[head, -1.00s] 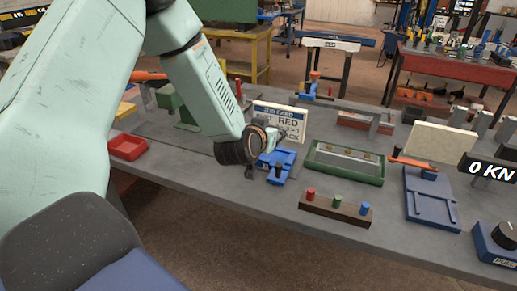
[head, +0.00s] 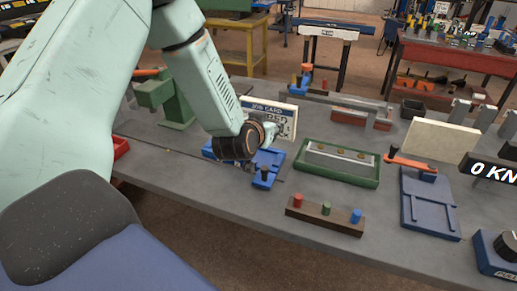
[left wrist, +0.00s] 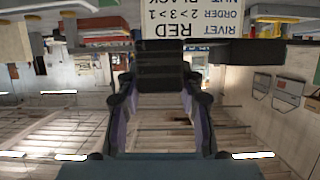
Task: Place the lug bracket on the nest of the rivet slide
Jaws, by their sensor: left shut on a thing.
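My left gripper (head: 249,164) is low over a blue slide fixture (head: 271,158) near the middle of the bench, and my wrist hides part of that fixture. In the left wrist view the left gripper (left wrist: 160,72) is shut, with a dark piece between its fingertips. I take this piece to be the lug bracket, but its outline blends with the dark fingers. The head view does not show it clearly. The nest is hidden or too small to tell, and I cannot tell whether the held piece touches the fixture. My right gripper is not in view.
A job card (head: 283,122) stands just behind the blue fixture. A green tray (head: 374,182) lies to its right, and a wooden block (head: 341,225) with red, green and blue pegs is in front. Another blue fixture (head: 427,210) stands farther right.

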